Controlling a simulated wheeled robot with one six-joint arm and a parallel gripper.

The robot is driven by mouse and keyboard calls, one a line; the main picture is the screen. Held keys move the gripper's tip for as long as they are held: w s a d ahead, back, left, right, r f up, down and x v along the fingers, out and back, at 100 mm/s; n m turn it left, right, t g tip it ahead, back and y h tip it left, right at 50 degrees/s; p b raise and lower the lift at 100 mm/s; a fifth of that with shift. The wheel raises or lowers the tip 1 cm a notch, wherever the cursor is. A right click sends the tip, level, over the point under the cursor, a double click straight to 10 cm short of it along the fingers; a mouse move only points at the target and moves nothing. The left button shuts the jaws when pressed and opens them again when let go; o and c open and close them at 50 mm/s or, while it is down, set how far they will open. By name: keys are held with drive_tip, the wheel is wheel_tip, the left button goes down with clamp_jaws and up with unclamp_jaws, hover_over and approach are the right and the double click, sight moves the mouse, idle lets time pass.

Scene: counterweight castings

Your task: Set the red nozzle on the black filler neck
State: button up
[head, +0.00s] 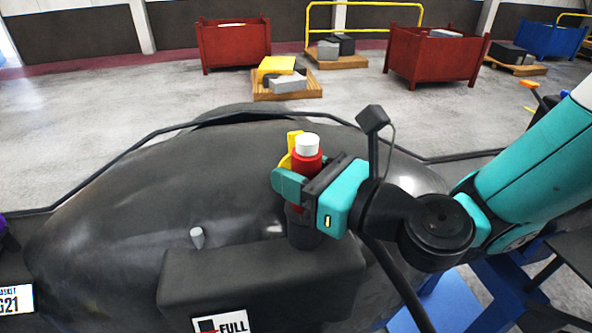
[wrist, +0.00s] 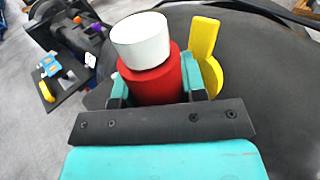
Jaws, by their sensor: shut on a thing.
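The red nozzle (head: 309,166) has a white top and stands about upright over the large dark rounded casting. In the wrist view the red nozzle (wrist: 158,82) sits between the teal fingers. My gripper (head: 300,185) is shut on it; its fingers also show in the wrist view (wrist: 160,85). The black filler neck (head: 302,228) is directly below the nozzle in the head view. The fingers hide the nozzle's lower end, so I cannot tell whether it touches the neck. A yellow flag-shaped part (wrist: 204,54) is beside the nozzle.
A dark block (head: 262,280) with a FULL label (head: 222,324) is in front of the neck. A small grey peg (head: 197,238) stands to the left. Red bins (head: 234,46) and loaded pallets (head: 288,88) stand far back on open floor.

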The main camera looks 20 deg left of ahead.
drive_tip(key=shift+f, duration=0.2)
drive_tip(key=o, duration=0.9)
drive_tip(key=shift+w, duration=0.1)
drive_tip(key=shift+b+v, duration=8.75)
drive_tip(key=shift+b, duration=0.4)
drive_tip(key=shift+a, duration=0.1)
